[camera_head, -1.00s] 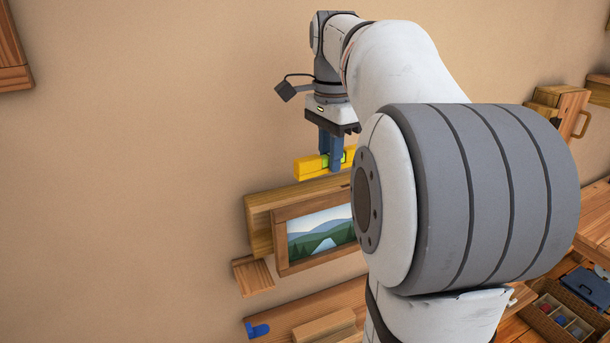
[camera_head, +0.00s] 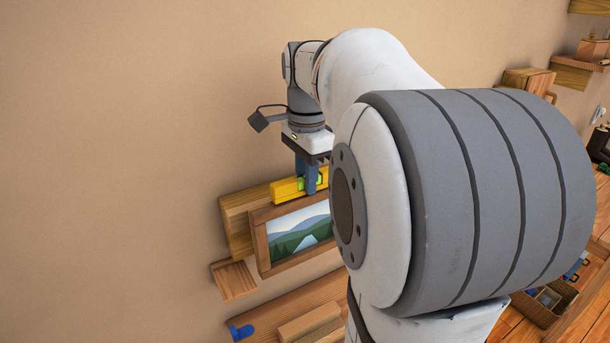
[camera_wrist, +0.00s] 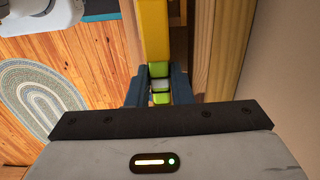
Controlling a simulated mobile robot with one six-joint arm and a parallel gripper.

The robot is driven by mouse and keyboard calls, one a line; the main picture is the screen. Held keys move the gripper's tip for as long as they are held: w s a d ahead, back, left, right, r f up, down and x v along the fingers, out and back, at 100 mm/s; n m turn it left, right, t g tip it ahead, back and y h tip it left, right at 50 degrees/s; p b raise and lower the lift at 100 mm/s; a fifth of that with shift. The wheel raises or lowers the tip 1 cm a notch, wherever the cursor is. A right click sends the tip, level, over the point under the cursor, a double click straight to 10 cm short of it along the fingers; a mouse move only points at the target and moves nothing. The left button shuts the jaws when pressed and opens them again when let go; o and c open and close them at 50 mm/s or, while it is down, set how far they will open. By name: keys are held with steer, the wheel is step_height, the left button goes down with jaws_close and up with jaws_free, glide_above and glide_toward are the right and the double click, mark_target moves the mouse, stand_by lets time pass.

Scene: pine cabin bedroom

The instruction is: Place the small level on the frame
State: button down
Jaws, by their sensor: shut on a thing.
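The small yellow level (camera_head: 287,190) is held in my gripper (camera_head: 309,182), which is shut on it. The level lies along the top edge of the picture frame (camera_head: 262,243), a wooden frame around a mountain landscape. From the head view I cannot tell whether the level touches the frame or is just above it. In the wrist view the level (camera_wrist: 156,35) with its green vial is between the blue fingers of my gripper (camera_wrist: 159,90). The wooden frame edge (camera_wrist: 182,40) runs beside and below it. My arm hides the frame's right part.
A wooden backing board (camera_head: 236,215) is behind the frame on the wall. A small wooden ledge (camera_head: 234,280) sits below left. A lower shelf holds a blue item (camera_head: 241,332) and a wood block (camera_head: 310,322). The wall at left is clear.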

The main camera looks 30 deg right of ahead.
mark_target(282, 197)
steer(key=c, duration=1.3)
jaws_free()
step_height(282, 197, up, 12)
steer(key=s+a+f+n, duration=0.1)
steer(key=a+f+n, duration=0.1)
steer(key=f+n, duration=0.1)
steer(key=s+a+f+n+t, duration=0.1)
steer(key=s+a+f+n, duration=0.1)
steer(key=a+f+n, duration=0.1)
steer(key=s+a+f+n, duration=0.2)
steer(key=f, duration=0.2)
steer(key=shift+s+a+f+n+t, duration=0.1)
steer(key=shift+a+f+n+t, duration=0.15)
steer(key=shift+f+n+t, duration=0.15)
steer(key=s+a+f+n, duration=0.2)
steer(key=s+f+n, duration=0.1)
steer(key=f, duration=0.3)
steer(key=s+a+f+n+t, duration=0.1)
steer(key=s+a+f+n, duration=0.1)
steer(key=s+f+n, duration=0.2)
step_height(282, 197, down, 3)
steer(key=shift+s+a+r+n+t, duration=0.1)
steer(key=shift+s+a+n+t, duration=0.25)
steer(key=shift+n, duration=0.55)
